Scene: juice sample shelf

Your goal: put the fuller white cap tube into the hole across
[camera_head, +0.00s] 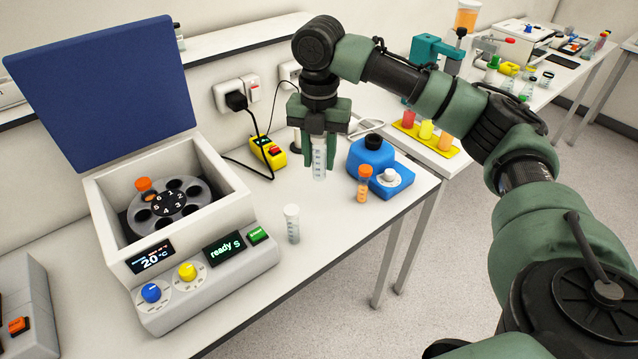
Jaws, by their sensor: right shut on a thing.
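My right gripper (319,163) is shut on a clear graduated tube (319,172), held upright above the bench. Its cap is hidden between the fingers, and I cannot tell its fill level. The open centrifuge (240,207) has a grey rotor (168,227) with numbered holes. An orange-capped tube (144,185) sits in the rotor's upper-left hole. The hole across from it (188,209), at the lower right, looks dark and empty. My left gripper is not in view.
The blue centrifuge lid (105,85) stands raised at the back. A blue mixer (372,160) and an orange-capped tube (363,185) are right of the held tube. A yellow device (268,150) lies behind.

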